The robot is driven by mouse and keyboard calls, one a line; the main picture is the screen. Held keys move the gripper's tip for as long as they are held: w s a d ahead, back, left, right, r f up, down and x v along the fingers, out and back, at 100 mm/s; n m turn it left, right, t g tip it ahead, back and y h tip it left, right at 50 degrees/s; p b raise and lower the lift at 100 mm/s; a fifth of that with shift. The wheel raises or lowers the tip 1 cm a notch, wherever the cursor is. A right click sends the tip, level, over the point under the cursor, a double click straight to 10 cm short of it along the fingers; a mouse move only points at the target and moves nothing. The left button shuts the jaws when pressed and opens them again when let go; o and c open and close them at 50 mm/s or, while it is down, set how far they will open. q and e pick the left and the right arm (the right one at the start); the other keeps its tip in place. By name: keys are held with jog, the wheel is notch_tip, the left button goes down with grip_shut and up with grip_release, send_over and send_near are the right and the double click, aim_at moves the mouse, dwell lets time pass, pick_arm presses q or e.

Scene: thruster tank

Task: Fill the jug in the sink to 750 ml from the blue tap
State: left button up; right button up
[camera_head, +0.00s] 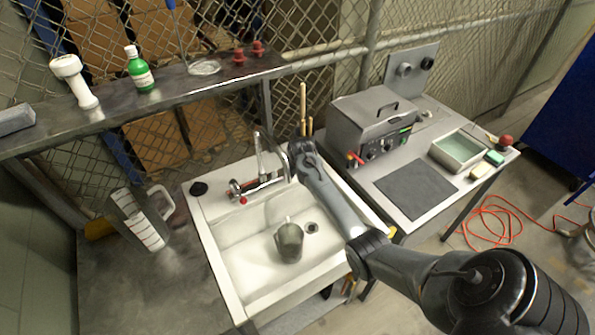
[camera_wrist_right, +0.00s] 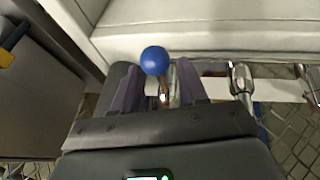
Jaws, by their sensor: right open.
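The blue tap knob (camera_wrist_right: 155,60) is a round ball on a chrome stem in the right wrist view. My right gripper (camera_wrist_right: 160,82) is open, with the knob at its fingertips and the stem between the fingers. In the head view my right gripper (camera_head: 290,155) is beside the tap and hides the blue knob. My left gripper is not in view.
A white, dark-striped jug-like container (camera_head: 145,215) stands left of the sink. A grey lidded box (camera_head: 372,118) stands on the bench at right, near a tray (camera_head: 458,150). A shelf (camera_head: 160,100) with a green bottle (camera_head: 140,72) runs behind. My right arm crosses the sink's right side.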

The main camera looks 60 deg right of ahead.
jog(key=shift+f, duration=0.1)
jog(key=shift+w+d, duration=0.1)
jog(key=shift+w, duration=0.05)
grip_shut()
jog(key=shift+f, duration=0.1)
dwell(0.7)
